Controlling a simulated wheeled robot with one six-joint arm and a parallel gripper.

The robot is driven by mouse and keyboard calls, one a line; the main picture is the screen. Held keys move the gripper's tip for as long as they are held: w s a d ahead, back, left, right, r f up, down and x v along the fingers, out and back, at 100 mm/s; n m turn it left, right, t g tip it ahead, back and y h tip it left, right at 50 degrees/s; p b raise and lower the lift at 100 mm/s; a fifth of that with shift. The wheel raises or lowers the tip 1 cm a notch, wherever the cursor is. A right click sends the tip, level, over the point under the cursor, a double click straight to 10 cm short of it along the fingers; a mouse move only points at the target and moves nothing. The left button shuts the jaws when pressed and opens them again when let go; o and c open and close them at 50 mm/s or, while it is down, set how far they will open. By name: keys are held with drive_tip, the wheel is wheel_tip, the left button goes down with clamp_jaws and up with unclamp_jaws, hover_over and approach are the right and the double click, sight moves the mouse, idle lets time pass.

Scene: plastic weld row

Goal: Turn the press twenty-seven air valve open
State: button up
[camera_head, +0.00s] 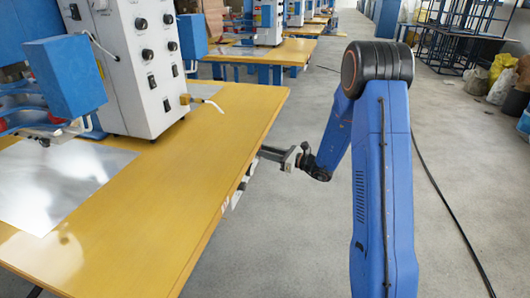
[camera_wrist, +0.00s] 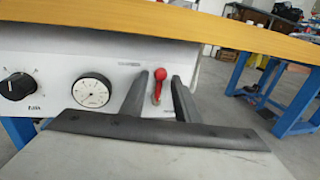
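A red valve lever (camera_wrist: 158,84) is on a grey panel (camera_wrist: 60,62) under the yellow table's edge. The lever stands nearly upright in the picture, its rounded end up and its thin end down. My gripper (camera_wrist: 160,76) is open, with one dark finger on each side of the lever; I see gaps on both sides and cannot tell how far the tips reach. In the head view my gripper (camera_head: 262,153) is at the table's right edge, and the lever cannot be made out there. The label above the lever is too small to read.
A black knob (camera_wrist: 17,86) and a round white gauge (camera_wrist: 92,91) sit left of the lever. The yellow tabletop (camera_head: 190,175) overhangs the panel and bears a white control box (camera_head: 138,70). A black cable (camera_head: 440,195) lies on the floor to the right, where the aisle is mostly free.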

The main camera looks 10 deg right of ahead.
clamp_jaws()
drive_tip(key=shift+m, duration=0.3)
drive_tip(key=shift+w+d+f+m+g, duration=0.4)
drive_tip(key=shift+w+f+m+g, duration=0.2)
drive_tip(key=shift+m, duration=1.8)
drive_tip(key=shift+w+d+f+m+g, duration=0.45)
drive_tip(key=shift+w+m+g, duration=0.25)
drive_tip(key=shift+m, duration=1.7)
drive_tip(key=shift+w+d+f+m+g, duration=0.35)
drive_tip(key=shift+w+f+m+g, duration=0.3)
drive_tip(key=shift+m, duration=1.75)
